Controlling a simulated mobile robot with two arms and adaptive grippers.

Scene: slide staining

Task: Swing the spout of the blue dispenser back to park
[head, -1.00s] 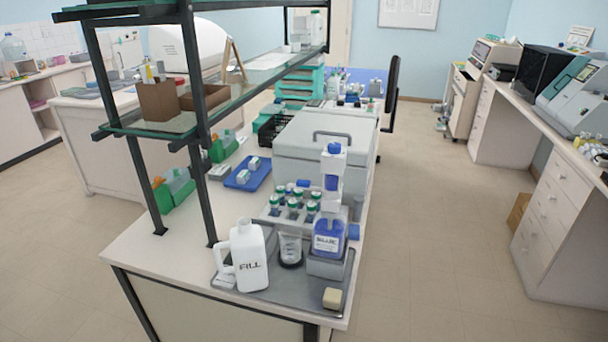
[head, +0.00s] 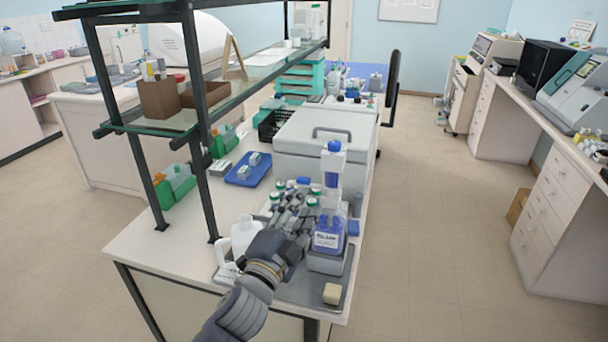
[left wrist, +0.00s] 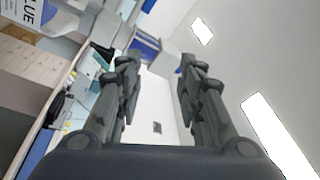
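The blue dispenser stands on a grey tray: a labelled bottle of blue liquid (head: 327,238) with a white and blue column (head: 332,178) above it. My left gripper (head: 298,205) is just left of the column, above the tray. In the left wrist view its two fingers (left wrist: 158,85) are apart with nothing gripped between them. The dispenser's white and blue upper part (left wrist: 150,45) shows beyond the fingertips, and its label (left wrist: 20,14) at upper left. I cannot make out the spout clearly; the gripper covers the space left of the column. My right gripper is not in view.
A white jug (head: 243,236) stands left of my gripper, partly covered. Green-capped bottles (head: 312,202) are behind it, partly hidden. A pale block (head: 332,293) lies at the tray's (head: 302,290) front right. A grey lidded box (head: 320,145) stands behind. Shelf posts (head: 203,190) rise at left.

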